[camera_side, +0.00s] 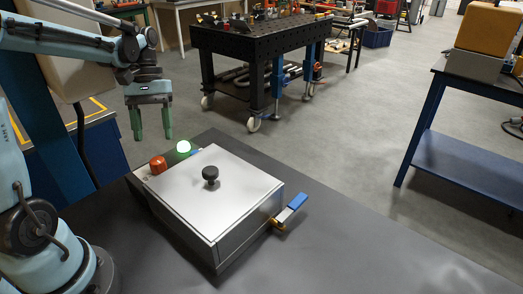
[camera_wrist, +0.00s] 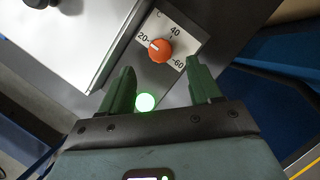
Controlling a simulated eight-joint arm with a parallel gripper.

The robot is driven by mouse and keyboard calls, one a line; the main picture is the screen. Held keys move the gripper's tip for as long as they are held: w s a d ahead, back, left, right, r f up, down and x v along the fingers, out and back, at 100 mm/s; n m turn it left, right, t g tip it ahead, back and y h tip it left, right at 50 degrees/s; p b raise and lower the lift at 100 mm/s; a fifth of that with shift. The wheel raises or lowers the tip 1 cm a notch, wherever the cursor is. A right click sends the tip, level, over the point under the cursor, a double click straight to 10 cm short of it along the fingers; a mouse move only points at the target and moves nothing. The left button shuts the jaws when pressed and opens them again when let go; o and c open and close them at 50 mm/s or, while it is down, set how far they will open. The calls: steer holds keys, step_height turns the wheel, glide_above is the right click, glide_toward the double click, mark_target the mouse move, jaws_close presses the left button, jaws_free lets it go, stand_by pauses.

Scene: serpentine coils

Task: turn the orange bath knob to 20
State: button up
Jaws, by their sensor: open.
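The orange bath knob (camera_side: 158,165) sits at the left end of the metal box in the side view. In the wrist view the knob (camera_wrist: 160,51) stands on a white dial plate (camera_wrist: 178,28) marked 20, 40 and 60. A small pale mark on the knob points toward the 20. My gripper (camera_side: 153,137) is open and empty, pointing down above and apart from the knob. In the wrist view its green fingers (camera_wrist: 160,68) are spread wide, with the knob just beyond the fingertips, between them.
A lit green lamp (camera_side: 183,147) stands close beside the knob. The metal box (camera_side: 215,190) has a flat lid with a black round handle (camera_side: 210,173). A blue-handled lever (camera_side: 291,208) sticks out at its right. The dark tabletop (camera_side: 370,250) is clear at the right.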

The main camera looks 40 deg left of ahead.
mark_target(157, 160)
steer(key=shift+v, duration=2.95)
steer(key=shift+f, duration=0.15)
steer(key=x, duration=1.2)
